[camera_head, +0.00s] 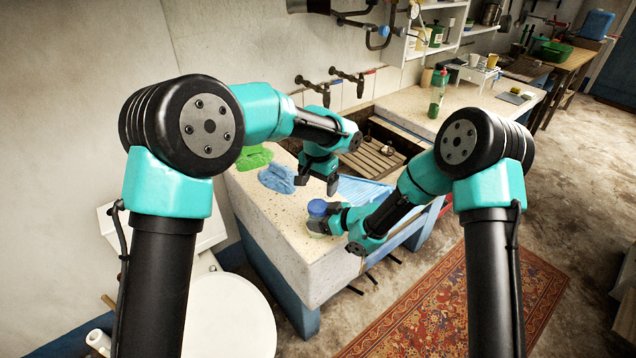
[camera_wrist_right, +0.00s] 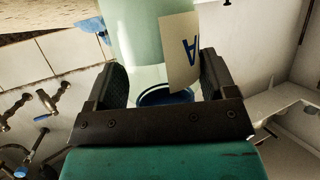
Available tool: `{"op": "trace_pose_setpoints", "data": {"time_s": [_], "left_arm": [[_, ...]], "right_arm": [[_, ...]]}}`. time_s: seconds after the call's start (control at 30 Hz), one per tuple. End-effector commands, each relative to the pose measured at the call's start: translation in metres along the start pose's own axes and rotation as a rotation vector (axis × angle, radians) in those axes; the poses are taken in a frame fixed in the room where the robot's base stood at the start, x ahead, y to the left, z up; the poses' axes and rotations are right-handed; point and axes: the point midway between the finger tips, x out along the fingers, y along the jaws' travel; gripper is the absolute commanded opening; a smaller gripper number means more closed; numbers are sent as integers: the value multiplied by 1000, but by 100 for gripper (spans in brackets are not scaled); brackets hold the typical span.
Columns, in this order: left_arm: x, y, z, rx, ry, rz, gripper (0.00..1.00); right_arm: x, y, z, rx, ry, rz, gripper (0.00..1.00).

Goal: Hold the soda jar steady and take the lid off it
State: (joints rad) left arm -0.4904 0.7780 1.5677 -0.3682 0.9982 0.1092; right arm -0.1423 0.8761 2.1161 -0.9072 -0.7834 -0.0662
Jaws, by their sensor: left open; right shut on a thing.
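The soda jar (camera_head: 318,227) stands near the front of the stone counter, with a blue lid (camera_head: 317,207) on top. In the right wrist view the jar (camera_wrist_right: 140,35) is pale green glass with a cream label marked "A", and the dark blue lid (camera_wrist_right: 168,96) shows between the jaws. My right gripper (camera_head: 324,218) is shut around the jar from its right side. My left gripper (camera_head: 316,187) is open and empty, pointing down above and behind the lid, apart from it. The jar's far side is hidden.
A blue cloth (camera_head: 276,178) and a green cloth (camera_head: 254,157) lie on the counter (camera_head: 285,222) left of my left gripper. A blue ribbed surface (camera_head: 362,190) lies right of it, before the basin with a slatted rack (camera_head: 372,158). Wall taps (camera_head: 348,80) stand behind.

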Motion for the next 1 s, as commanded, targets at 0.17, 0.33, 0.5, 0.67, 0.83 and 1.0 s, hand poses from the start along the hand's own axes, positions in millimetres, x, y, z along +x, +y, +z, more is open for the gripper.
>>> {"op": "trace_pose_setpoints", "data": {"time_s": [0.17, 0.33, 0.5, 0.67, 0.83, 1.0], "left_arm": [[0, 0, 0, 233, 0, 0, 84], [0, 0, 0, 460, 0, 0, 84], [0, 0, 0, 686, 0, 0, 84], [0, 0, 0, 900, 0, 0, 84], [0, 0, 0, 1127, 0, 0, 84], [0, 0, 0, 1330, 0, 0, 84]], "right_arm": [[0, 0, 0, 0, 0, 0, 11], [0, 0, 0, 0, 0, 0, 11], [0, 0, 0, 0, 0, 0, 11], [0, 0, 0, 0, 0, 0, 11], [0, 0, 0, 0, 0, 0, 11], [0, 0, 0, 0, 0, 0, 11]]}}
